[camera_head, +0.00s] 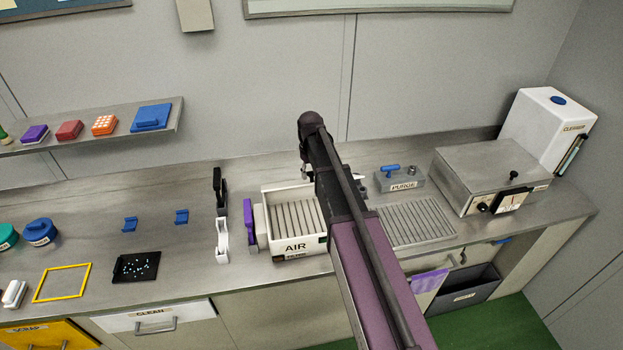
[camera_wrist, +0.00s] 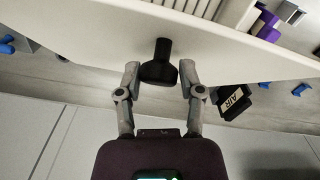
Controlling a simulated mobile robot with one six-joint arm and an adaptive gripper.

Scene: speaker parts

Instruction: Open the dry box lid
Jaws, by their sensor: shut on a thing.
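My gripper (camera_wrist: 160,72) is shut on a black knob (camera_wrist: 157,60) in the wrist view, with a fingertip on each side. The knob stands at a broad pale panel (camera_wrist: 215,42), whose edge crosses the picture. In the head view my gripper (camera_head: 308,170) is small and partly hidden by my arm, over the back of a white slatted box (camera_head: 272,241) labelled AIR. The knob and panel cannot be made out there. No readable label marks the dry box. A steel box (camera_head: 480,165) with its own top knob and dial stands at the right, closed and apart from my gripper.
A PURGE unit (camera_head: 401,181) with a blue lever and a slatted grate (camera_head: 420,224) lie right of my arm. A white CLEANER container (camera_head: 541,122) stands far right. A purple part (camera_head: 249,217) and white holder (camera_head: 222,241) stand left of the AIR box. The wall is close behind.

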